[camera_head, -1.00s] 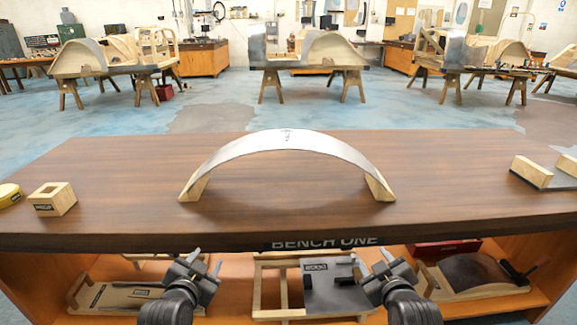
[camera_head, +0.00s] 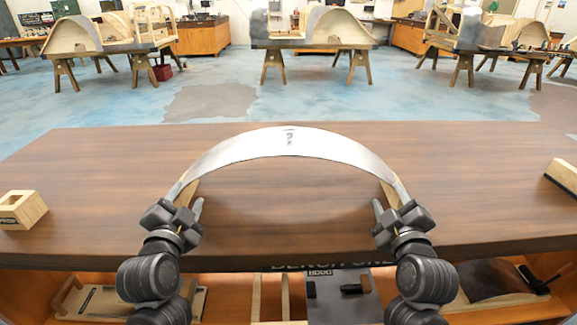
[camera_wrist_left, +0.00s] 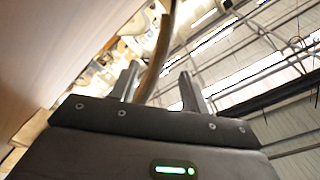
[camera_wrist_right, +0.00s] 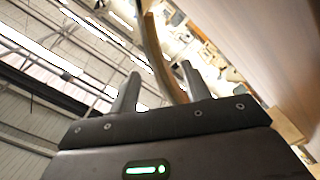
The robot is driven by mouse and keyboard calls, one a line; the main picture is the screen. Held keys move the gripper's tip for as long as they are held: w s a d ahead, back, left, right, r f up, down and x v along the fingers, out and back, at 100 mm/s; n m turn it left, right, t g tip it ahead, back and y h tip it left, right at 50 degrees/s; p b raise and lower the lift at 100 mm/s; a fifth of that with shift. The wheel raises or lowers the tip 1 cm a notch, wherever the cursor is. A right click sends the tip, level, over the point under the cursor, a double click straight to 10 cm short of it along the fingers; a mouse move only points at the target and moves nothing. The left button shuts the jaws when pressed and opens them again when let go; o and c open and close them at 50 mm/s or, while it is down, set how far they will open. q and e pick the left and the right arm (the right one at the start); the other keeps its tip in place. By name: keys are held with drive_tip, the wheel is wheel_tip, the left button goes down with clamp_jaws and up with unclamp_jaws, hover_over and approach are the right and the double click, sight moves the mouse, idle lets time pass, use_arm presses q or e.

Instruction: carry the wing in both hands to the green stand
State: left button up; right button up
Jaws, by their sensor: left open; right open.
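The wing (camera_head: 270,143) is a silvery arched strip with pale wooden ends, standing as an arch on the dark wooden bench. My left gripper (camera_head: 184,199) is at the wing's left end, and my right gripper (camera_head: 391,199) is at its right end. In the left wrist view the wing's curved edge (camera_wrist_left: 163,45) runs between the open fingers. In the right wrist view its edge (camera_wrist_right: 155,50) also runs between the open fingers. Contact cannot be told in either wrist view. I cannot make out a green stand in these frames.
A wooden block with a square hole (camera_head: 20,209) lies at the bench's left end. Another wooden piece (camera_head: 563,174) is at the right edge. The bench top (camera_head: 285,225) is clear under the arch. Wooden bodyframes on trestles stand across the floor behind.

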sight(203, 170)
use_arm(q)
drive_tip(key=shift+s+d+r, duration=0.1)
drive_tip(key=shift+d, duration=0.05)
use_arm(e)
drive_tip(key=shift+s+d, duration=0.15)
drive_tip(key=shift+s, duration=0.1)
use_arm(q)
drive_tip(key=shift+d, duration=0.15)
use_arm(e)
drive_tip(key=shift+d, duration=0.15)
use_arm(q)
drive_tip(key=shift+w+d, duration=0.1)
drive_tip(key=shift+w, duration=0.25)
use_arm(e)
drive_tip(key=shift+w, duration=0.15)
use_arm(q)
drive_tip(key=w, duration=1)
drive_tip(key=shift+w, duration=0.2)
use_arm(e)
drive_tip(key=w, duration=1)
drive_tip(key=shift+w, duration=0.3)
use_arm(q)
drive_tip(key=shift+c, duration=0.4)
use_arm(e)
drive_tip(key=shift+c, duration=0.2)
use_arm(q)
clamp_jaws()
use_arm(e)
clamp_jaws()
